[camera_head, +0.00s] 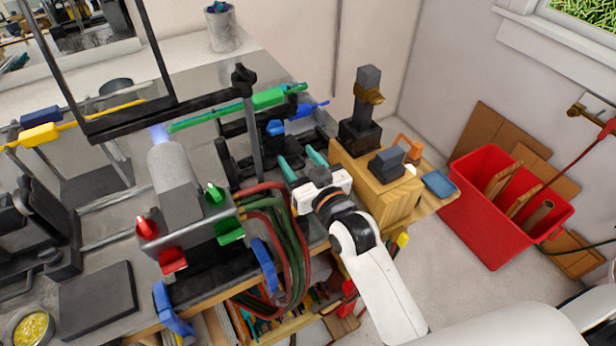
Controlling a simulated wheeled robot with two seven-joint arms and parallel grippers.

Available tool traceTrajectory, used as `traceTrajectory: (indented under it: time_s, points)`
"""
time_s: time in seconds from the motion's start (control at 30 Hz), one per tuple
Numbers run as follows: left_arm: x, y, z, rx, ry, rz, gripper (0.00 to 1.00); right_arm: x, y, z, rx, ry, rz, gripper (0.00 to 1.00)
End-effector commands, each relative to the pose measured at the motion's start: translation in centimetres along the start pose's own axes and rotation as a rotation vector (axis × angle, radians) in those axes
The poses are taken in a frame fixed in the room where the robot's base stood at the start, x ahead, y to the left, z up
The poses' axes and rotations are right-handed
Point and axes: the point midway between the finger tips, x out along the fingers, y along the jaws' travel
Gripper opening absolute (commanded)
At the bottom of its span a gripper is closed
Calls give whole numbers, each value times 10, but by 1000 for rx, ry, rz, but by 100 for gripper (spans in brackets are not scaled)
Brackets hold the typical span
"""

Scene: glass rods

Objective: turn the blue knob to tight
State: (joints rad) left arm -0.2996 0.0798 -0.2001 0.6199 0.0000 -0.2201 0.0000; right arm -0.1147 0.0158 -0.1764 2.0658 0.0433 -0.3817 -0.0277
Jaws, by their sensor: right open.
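A small blue knob (275,127) sits on a black clamp-like fixture (238,146) near the middle of the bench, close to a dark upright post. My right gripper (301,162) is at the end of the white arm coming from the lower right. Its two teal fingertips are spread apart with nothing visible between them. They point up-left toward the fixture, and the knob lies a little beyond the left fingertip, apart from it. The knob's tightness cannot be told from this view. My left gripper does not show.
A grey torch (176,178) with red and green knobs and hoses (285,240) stands left of my right gripper. A green rod (262,99) passes above the fixture. A wooden box (372,185) stands right of the gripper. A red bin (492,240) is on the floor.

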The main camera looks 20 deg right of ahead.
Motion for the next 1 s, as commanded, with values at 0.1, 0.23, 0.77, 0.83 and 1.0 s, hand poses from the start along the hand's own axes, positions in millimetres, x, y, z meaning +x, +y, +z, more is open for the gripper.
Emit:
traceTrajectory:
  time_s: [0.1, 0.23, 0.77, 0.83, 1.0]
  points:
    - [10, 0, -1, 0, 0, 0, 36, -21, 0, -3, -1, 0, 0, 51]
    - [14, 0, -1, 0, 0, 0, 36, -33, 0, -2, -1, 2, 0, 51]
    - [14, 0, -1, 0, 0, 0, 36, -38, 0, 0, -1, 1, 0, 51]
    - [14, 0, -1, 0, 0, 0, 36, -38, 0, 0, -1, 1, 0, 51]
    - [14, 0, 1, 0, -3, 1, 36, -38, 0, 0, -1, 1, 0, 51]
